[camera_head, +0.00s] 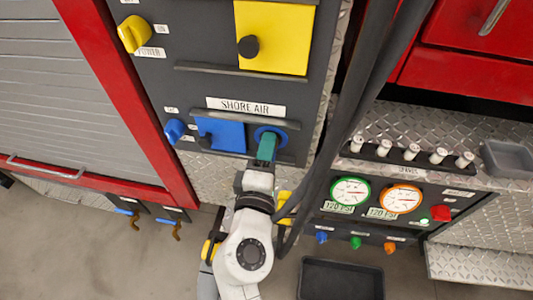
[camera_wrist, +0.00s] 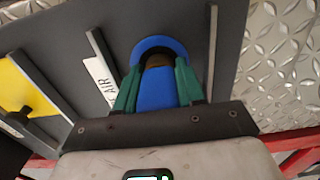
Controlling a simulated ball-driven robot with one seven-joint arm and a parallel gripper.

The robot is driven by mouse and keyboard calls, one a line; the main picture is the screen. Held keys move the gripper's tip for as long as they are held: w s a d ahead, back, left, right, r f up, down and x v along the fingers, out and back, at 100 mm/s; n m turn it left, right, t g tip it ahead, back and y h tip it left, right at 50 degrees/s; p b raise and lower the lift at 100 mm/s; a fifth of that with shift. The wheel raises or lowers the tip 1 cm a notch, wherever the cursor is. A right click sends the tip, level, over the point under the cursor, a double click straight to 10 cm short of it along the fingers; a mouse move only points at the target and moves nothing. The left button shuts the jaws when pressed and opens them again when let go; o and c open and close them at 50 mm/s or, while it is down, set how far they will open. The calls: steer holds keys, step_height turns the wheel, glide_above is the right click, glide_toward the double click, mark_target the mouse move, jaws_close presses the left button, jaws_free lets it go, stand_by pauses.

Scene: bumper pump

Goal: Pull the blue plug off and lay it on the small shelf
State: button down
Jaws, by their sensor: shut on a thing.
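The blue plug (camera_wrist: 155,90) is between the two green fingers of my gripper (camera_wrist: 158,76) in the wrist view. My gripper (camera_head: 267,146) is shut on it, at the blue ring socket (camera_head: 277,132) right of the blue panel. The socket (camera_wrist: 158,45) shows as a blue ring just beyond the plug, with a brownish part between. I cannot tell whether the plug is still seated. In the head view the fingers hide the plug. A narrow dark ledge (camera_head: 235,155) runs below the blue panel; another ledge (camera_head: 240,73) runs above the SHORE AIR label.
A blue panel (camera_head: 220,134) with a dark knob and a blue knob (camera_head: 174,130) are to the left. Thick dark hoses (camera_head: 348,115) hang close to my gripper's right. A gauge panel (camera_head: 375,205) and a grey tray (camera_head: 507,158) are further right.

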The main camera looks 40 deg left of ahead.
steer(key=shift+v, duration=2.9)
